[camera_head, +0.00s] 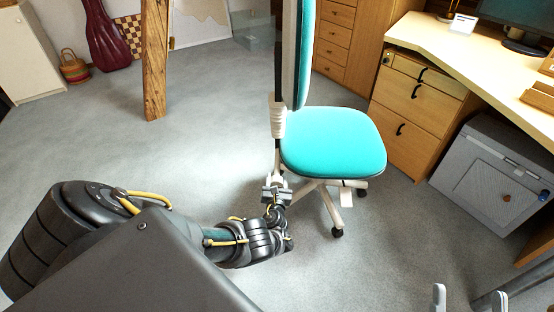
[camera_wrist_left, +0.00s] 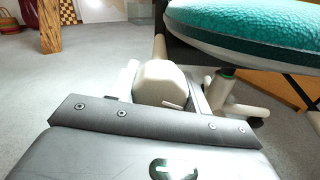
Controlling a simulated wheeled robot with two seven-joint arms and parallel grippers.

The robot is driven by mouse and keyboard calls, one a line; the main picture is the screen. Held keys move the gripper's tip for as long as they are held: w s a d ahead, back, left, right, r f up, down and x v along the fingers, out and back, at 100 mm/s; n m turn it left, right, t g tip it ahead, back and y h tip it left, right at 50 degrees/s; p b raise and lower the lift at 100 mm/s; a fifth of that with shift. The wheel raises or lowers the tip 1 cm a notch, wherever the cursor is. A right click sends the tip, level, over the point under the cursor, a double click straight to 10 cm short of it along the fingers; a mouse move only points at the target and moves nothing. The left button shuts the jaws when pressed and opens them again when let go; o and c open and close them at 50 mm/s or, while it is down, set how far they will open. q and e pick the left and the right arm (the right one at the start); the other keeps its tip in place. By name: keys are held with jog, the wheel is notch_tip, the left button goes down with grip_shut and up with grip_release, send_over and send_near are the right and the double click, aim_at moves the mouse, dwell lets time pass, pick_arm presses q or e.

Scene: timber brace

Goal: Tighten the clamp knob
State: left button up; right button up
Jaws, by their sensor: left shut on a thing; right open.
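A beige knob (camera_wrist_left: 162,84) sits low behind a chair with a teal seat (camera_head: 332,140). The seat's underside edge also shows in the left wrist view (camera_wrist_left: 250,45). My left gripper (camera_head: 277,180) is shut on the knob, below the chair's backrest, with pale fingers on either side of it in the left wrist view (camera_wrist_left: 164,88). In the head view the knob is too small and covered to make out. My right gripper (camera_head: 468,299) is open and empty at the bottom right; only its two fingertips show.
The chair's pale wheeled base (camera_head: 330,205) stands on open grey floor. A wooden post (camera_head: 154,60) stands at the back left. A desk (camera_head: 480,65) with drawers and a grey cabinet (camera_head: 490,175) fill the right side. The floor at left is clear.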

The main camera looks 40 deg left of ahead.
pick_arm(q)
jog(key=o, duration=1)
pick_arm(e)
jog(key=shift+f, duration=0.1)
pick_arm(q)
jog(key=shift+s+d+p, duration=0.25)
jog(key=shift+s+p, duration=0.05)
jog(key=shift+s, duration=0.05)
jog(key=shift+p+v, duration=1.85)
jog(key=shift+v, duration=3.15)
pick_arm(e)
jog(key=d+f+m+g+h, duration=0.1)
jog(key=d+f+g+h, duration=0.3)
jog(key=f, duration=0.8)
jog(key=shift+w+m+g+h, duration=0.4)
jog(key=shift+g+h, duration=0.9)
jog(key=shift+g, duration=0.7)
jog(key=shift+d, duration=0.1)
